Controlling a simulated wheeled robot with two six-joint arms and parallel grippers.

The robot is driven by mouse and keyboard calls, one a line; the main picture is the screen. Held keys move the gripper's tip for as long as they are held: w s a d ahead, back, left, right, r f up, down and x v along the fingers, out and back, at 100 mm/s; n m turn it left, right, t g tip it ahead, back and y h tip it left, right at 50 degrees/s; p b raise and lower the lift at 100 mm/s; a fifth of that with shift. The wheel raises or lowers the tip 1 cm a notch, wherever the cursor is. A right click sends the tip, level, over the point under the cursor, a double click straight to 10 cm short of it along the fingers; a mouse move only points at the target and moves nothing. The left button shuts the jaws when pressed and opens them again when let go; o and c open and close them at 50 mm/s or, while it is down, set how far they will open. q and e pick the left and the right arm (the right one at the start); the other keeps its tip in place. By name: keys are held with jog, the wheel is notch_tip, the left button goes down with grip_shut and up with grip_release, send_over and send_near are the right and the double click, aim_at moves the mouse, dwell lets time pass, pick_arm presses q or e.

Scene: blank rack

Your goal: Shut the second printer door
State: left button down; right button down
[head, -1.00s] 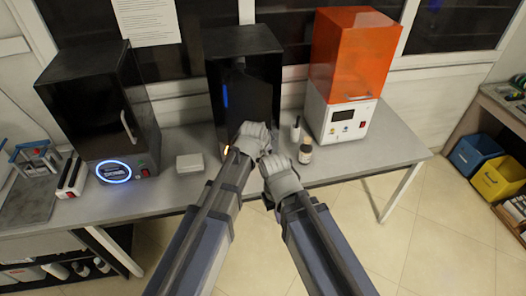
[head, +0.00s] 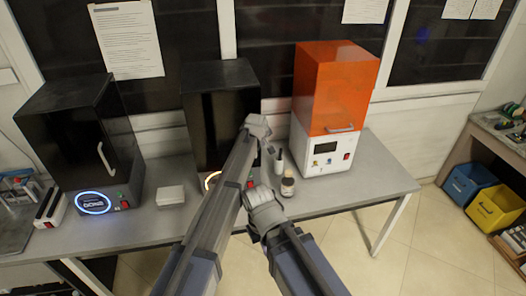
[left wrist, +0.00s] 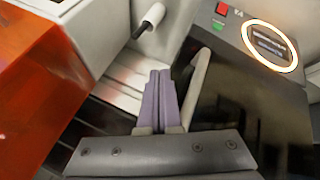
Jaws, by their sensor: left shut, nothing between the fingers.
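The second printer (head: 200,125) is the black one in the middle of the bench, partly hidden by my left arm. Its dark glossy door (left wrist: 245,105) and pale handle (left wrist: 198,85) show in the left wrist view, beside a lit ring on its base. The door looks about flush with the body, but I cannot tell whether it is fully shut. My left gripper (head: 257,126) is at the door's right side; its closed fingers (left wrist: 161,98) are empty beside the handle, contact unclear. My right gripper (head: 263,203) is low in front of the bench; its fingers are unclear.
An orange-topped printer (head: 335,90) stands to the right and a black printer (head: 85,140) to the left. A brown bottle (head: 288,188) and a small dark-and-white bottle (head: 278,162) stand near my arms. A white box (head: 170,195) lies between the black printers.

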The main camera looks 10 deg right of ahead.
pick_arm(q)
jog(key=shift+w, duration=1.3)
